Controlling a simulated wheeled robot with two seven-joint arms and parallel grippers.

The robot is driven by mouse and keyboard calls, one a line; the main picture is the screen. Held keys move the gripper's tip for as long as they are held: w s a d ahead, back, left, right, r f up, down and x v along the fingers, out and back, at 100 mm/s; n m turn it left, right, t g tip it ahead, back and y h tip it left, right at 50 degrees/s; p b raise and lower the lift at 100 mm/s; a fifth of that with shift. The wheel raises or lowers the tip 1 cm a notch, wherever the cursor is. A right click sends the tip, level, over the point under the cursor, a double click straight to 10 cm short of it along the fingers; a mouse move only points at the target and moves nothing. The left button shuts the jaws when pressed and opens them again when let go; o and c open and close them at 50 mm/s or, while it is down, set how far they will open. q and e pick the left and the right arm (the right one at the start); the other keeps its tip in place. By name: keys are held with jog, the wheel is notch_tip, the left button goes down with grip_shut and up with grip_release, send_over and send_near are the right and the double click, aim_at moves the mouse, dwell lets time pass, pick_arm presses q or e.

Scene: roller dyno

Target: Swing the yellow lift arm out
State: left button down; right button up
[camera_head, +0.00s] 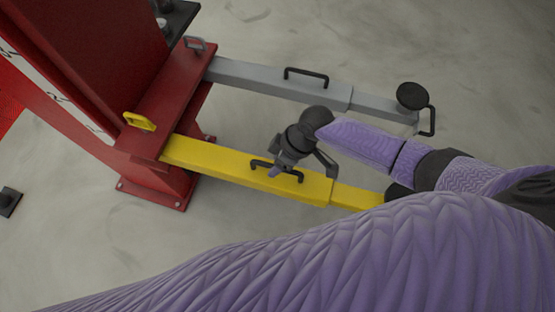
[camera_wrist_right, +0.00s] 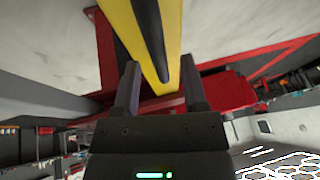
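The yellow lift arm (camera_head: 240,168) runs to the right from the base of a red post in the head view. My right gripper (camera_head: 279,170) is at this handle, above the lift arm. In the right wrist view, its fingers (camera_wrist_right: 160,83) are apart, with the yellow arm (camera_wrist_right: 171,25) and the dark handle (camera_wrist_right: 149,35) showing beyond and between them. Whether a finger touches the handle cannot be told. My left gripper is not in view.
A grey lift arm (camera_head: 250,75) with a black handle and a round black pad (camera_head: 411,97) lies behind the yellow one. The red post (camera_head: 100,60) stands at left, with a yellow loop (camera_head: 139,121) on its carriage. Bare floor shows in front.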

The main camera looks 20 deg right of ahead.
grip_shut()
dwell(1.3)
